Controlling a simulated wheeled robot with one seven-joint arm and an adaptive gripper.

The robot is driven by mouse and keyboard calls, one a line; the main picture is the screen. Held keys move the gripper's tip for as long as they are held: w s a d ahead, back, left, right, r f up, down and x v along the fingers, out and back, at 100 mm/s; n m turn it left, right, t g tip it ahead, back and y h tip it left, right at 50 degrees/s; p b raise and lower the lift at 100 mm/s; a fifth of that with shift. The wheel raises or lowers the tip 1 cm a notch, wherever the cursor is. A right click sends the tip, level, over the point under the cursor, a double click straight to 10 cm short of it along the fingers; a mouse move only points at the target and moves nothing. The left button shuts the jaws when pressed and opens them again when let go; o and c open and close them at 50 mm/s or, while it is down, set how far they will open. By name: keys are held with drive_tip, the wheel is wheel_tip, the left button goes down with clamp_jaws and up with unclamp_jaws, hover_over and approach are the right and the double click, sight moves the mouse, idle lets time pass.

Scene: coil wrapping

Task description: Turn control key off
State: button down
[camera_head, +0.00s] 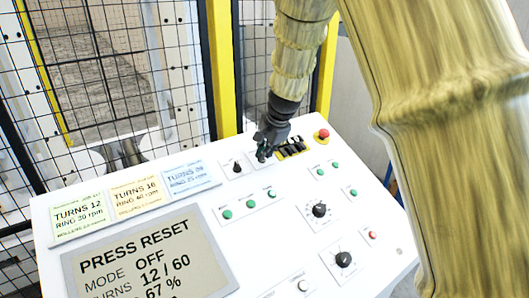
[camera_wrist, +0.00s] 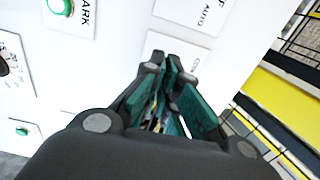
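The fingers cover most of this plate. The control key itself is hidden, and I cannot tell whether it is between the fingers. The main screen (camera_head: 150,262) reads PRESS RESET, MODE OFF.
Black knobs (camera_head: 320,210) and green buttons lie nearer. A plate reading AUTO (camera_wrist: 195,12) is beside the gripper. Yellow-posted mesh fencing (camera_head: 222,70) stands behind the panel.

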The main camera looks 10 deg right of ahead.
drive_tip(key=shift+r, duration=0.1)
drive_tip(key=n+b, duration=0.1)
drive_tip(key=n, duration=0.4)
drive_tip(key=n+b, duration=0.1)
drive_tip(key=n, duration=0.4)
drive_tip(key=shift+b, duration=0.35)
drive_tip(key=n, duration=0.4)
drive_tip(key=shift+n+b, duration=0.35)
drive_tip(key=shift+n, duration=1.55)
drive_tip(key=shift+r, duration=0.1)
drive_tip(key=c, duration=2.2)
unclamp_jaws()
drive_tip(key=o, duration=0.5)
drive_tip(key=shift+s+d, duration=0.1)
